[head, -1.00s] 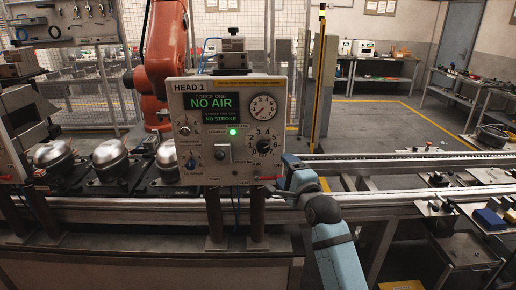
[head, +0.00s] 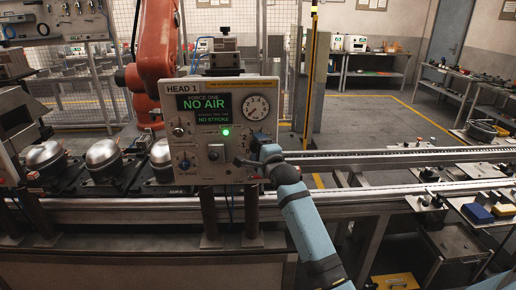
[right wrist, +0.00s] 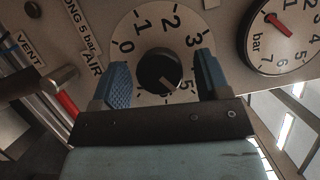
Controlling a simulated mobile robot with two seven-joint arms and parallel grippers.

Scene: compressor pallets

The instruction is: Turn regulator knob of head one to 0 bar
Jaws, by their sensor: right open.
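The head one panel (head: 190,145) stands upright and reads "NO AIR" and "NO STROKE". My right gripper (head: 258,155) is at its lower right and hides the regulator knob in the head view. In the right wrist view the black knob (right wrist: 158,68) sits on a white numbered dial (right wrist: 150,22). Its white mark points to the lower right, near the 5. The right gripper (right wrist: 163,64) is open, one blue finger on each side of the knob, with gaps visible. My left gripper is out of view.
A pressure gauge (head: 256,107) sits above the knob; it also shows in the right wrist view (right wrist: 285,30). A metal lever with a red part (right wrist: 55,85) is left of the gripper. Compressors (head: 103,155) stand left of the panel, and rails (head: 400,158) run right.

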